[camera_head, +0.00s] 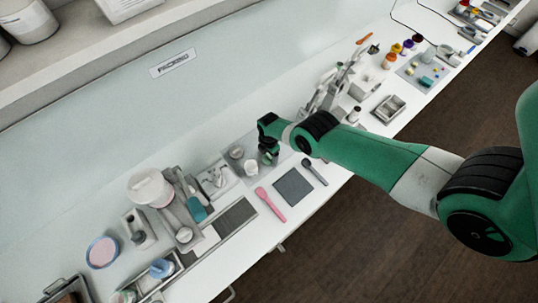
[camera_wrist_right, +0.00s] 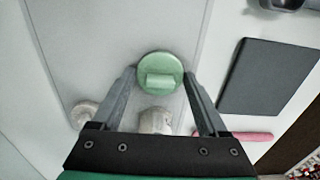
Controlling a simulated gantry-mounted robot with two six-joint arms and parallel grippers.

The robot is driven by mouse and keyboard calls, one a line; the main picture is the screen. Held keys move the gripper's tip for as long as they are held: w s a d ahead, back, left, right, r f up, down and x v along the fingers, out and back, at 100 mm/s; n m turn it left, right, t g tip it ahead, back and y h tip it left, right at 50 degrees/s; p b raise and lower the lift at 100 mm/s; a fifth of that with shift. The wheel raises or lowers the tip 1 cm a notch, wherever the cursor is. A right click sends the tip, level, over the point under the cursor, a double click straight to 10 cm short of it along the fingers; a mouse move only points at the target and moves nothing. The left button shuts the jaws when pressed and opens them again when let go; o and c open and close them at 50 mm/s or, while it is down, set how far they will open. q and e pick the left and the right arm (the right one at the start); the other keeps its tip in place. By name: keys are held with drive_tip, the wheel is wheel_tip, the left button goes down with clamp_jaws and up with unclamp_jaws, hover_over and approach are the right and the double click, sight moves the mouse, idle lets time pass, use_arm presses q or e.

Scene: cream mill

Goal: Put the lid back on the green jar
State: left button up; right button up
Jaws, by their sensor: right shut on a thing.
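My right gripper (camera_head: 268,158) is over the far side of the bench, low near the small pots. In the right wrist view its fingertips (camera_wrist_right: 160,75) are shut on a round pale green lid (camera_wrist_right: 160,66) with a raised block-shaped grip on top. The lid hides what is directly beneath it, so I cannot tell whether it touches anything below. A whitish pot (camera_wrist_right: 155,121) shows between the fingers, nearer the palm, and another small round pot (camera_wrist_right: 84,114) is left of the left finger. I cannot make out a clearly green jar body. My left gripper is not in view.
A dark square mat (camera_head: 293,187), a pink spoon-like tool (camera_head: 270,204) and a dark tool (camera_head: 314,172) lie in front. A crowded group with a large white tub (camera_head: 150,188) stands to the left. A metal tray (camera_head: 389,108) sits to the right.

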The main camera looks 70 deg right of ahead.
sight(269, 155)
drive_tip(key=o, duration=1.2)
drive_tip(key=shift+f, duration=0.15)
wheel_tip(269, 155, up, 12)
drive_tip(key=p, duration=1.2)
drive_tip(key=shift+r, duration=0.2)
